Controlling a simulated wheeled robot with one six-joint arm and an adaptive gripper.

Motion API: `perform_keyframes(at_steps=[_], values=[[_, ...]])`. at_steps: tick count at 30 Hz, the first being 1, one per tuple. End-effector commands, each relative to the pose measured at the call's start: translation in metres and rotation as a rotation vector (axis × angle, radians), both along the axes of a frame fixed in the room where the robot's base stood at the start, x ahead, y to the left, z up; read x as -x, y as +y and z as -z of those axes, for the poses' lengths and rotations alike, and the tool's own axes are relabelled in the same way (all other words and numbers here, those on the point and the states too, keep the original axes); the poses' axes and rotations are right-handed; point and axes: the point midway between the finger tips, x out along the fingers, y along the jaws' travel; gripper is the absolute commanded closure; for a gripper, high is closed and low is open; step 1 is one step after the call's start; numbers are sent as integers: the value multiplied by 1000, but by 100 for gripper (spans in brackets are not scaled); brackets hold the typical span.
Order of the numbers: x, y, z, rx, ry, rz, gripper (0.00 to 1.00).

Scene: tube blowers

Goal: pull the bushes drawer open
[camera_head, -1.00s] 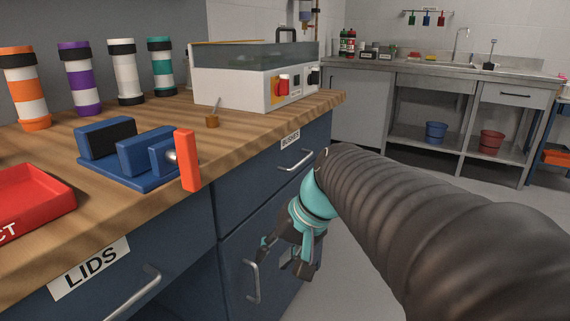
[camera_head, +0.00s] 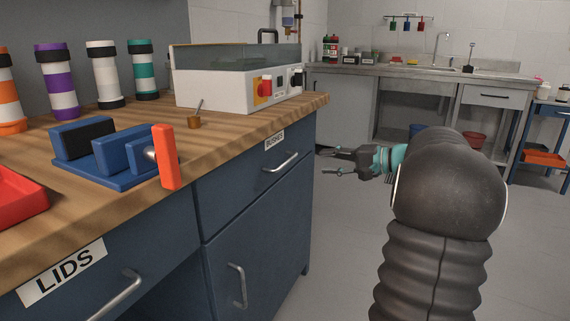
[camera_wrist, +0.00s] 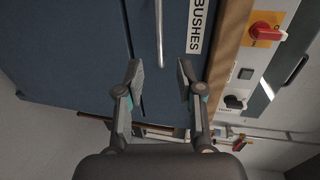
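The bushes drawer (camera_head: 234,187) is a dark blue drawer front under the wooden worktop, and it looks shut. Its silver bar handle (camera_head: 281,162) sits below a white BUSHES label (camera_head: 274,142). In the wrist view the handle (camera_wrist: 159,35) runs up the picture beside the label (camera_wrist: 195,25), ahead of the gap between my fingers. My gripper (camera_head: 332,162) is open and empty, to the right of the handle and apart from it in the head view. Both fingers show spread in the wrist view (camera_wrist: 160,80).
A blue cupboard door with a handle (camera_head: 238,286) is below the drawer. The LIDS drawer (camera_head: 100,285) is at the lower left. A white machine (camera_head: 225,92), a blue clamp fixture (camera_head: 110,155) and several striped tubes stand on the worktop (camera_head: 225,135). Grey floor is clear at right.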

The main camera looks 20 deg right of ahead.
Motion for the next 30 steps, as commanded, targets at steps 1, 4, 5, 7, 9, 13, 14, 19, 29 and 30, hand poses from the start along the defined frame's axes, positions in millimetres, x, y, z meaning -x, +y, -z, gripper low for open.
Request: perform_keyframes(at_steps=[1,4,5,7,9,13,14,19,29,30], values=[[-5,6,1,-1,1,-5,63],[-18,16,5,0,3,-6,63],[-22,20,7,0,3,-6,63],[-32,28,9,0,2,-7,63],[-43,36,12,0,2,-5,63],[-61,50,17,1,3,-6,63],[-65,53,18,1,3,-5,63],[-85,68,23,2,4,-3,63],[-99,79,27,2,2,-1,63],[-99,79,27,2,2,-1,63]])
